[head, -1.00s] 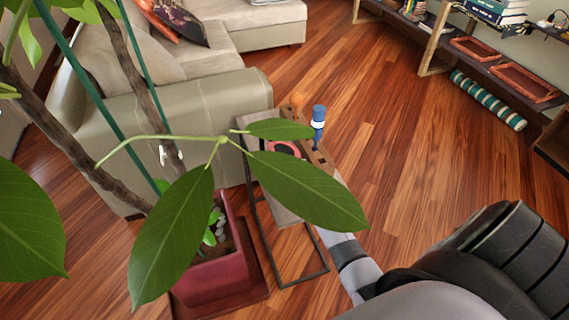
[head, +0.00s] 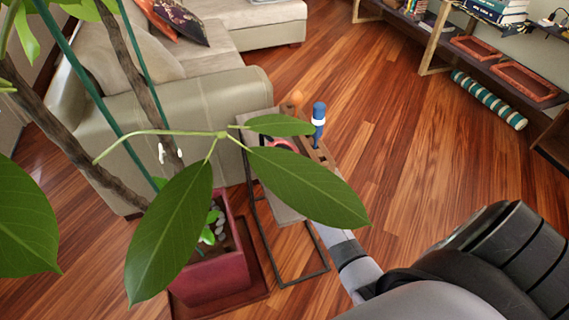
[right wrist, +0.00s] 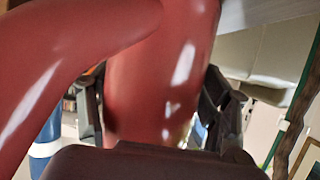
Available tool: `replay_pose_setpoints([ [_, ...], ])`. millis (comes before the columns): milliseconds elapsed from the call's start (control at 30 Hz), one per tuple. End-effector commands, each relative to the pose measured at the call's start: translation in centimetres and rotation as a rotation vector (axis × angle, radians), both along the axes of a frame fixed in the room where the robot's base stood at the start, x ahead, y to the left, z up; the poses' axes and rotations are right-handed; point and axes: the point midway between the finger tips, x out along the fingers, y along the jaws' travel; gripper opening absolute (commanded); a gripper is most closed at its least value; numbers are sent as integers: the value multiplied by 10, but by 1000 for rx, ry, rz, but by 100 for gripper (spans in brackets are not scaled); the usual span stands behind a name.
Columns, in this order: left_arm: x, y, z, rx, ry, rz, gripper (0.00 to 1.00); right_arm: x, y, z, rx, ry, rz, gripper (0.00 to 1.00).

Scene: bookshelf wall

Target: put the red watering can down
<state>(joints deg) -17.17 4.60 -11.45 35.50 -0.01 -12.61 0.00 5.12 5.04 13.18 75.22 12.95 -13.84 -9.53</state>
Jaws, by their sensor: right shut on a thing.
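The red watering can (right wrist: 165,60) fills much of the right wrist view, very close up, as a glossy red body and a curved red part. My right gripper (right wrist: 155,105) has one dark finger on each side of the can and is shut on it. In the head view a small part of the red can (head: 284,143) shows above a small side table (head: 256,130), mostly behind leaves. The leaves also hide my right gripper there. I cannot tell whether the can touches the tabletop. My left gripper is in neither view.
A wooden holder with a blue-handled tool (head: 318,118) and an orange-handled one (head: 296,98) stands at the table's right side. A leafy plant in a red pot (head: 222,280) is in front. A beige sofa (head: 190,105) is behind; open wood floor lies right.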

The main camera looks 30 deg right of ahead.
Motion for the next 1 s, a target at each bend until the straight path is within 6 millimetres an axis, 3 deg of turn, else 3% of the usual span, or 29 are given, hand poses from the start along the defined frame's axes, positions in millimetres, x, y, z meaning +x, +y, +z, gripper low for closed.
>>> replay_pose_setpoints([
  [67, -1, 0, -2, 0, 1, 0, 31, 1, 0, 0, -1, -5, 0, 21],
  [100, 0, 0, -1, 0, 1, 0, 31, 1, 0, 1, -1, -5, 0, 74],
  [433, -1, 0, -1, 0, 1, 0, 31, 0, 0, -1, 0, -1, 0, 95],
  [767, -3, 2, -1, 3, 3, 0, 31, -2, 1, -3, 1, 5, 0, 95],
  [1000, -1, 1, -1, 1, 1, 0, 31, -23, 5, 6, 1, 2, 0, 95],
])
